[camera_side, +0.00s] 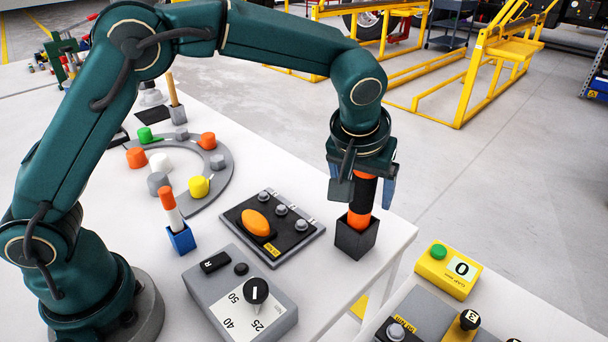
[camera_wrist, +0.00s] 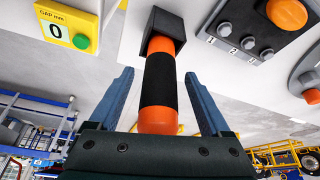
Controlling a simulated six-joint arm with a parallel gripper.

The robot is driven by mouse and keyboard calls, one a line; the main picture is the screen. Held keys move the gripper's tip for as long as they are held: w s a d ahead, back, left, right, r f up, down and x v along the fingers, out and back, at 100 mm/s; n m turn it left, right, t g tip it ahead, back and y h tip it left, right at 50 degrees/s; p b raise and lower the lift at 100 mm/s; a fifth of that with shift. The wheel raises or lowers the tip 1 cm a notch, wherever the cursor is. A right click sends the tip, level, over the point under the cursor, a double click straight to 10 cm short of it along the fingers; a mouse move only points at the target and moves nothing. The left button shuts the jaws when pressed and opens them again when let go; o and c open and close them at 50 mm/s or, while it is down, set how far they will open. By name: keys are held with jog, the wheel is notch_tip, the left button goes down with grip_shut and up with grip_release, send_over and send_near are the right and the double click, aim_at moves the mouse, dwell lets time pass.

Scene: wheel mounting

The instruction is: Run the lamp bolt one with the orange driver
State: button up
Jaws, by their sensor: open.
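The orange driver (camera_side: 360,219) has a black middle band and stands upright in a dark square holder (camera_side: 356,239) near the table's right corner. My gripper (camera_side: 364,204) is above the holder with its fingers on either side of the driver. In the wrist view the driver (camera_wrist: 160,80) lies between the two blue fingers (camera_wrist: 158,85), with gaps on both sides. The gripper is open and not touching it.
A grey box with a dial (camera_side: 256,290) stands in front of the panel. A blue holder (camera_side: 181,238) with an orange-and-white tool is at left. A curved grey tray (camera_side: 222,172) holds coloured caps. A yellow box (camera_side: 449,270) reading 0 stands on the surface at right.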

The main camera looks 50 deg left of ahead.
grip_shut()
jog(key=shift+r, duration=0.15)
dwell(1.2)
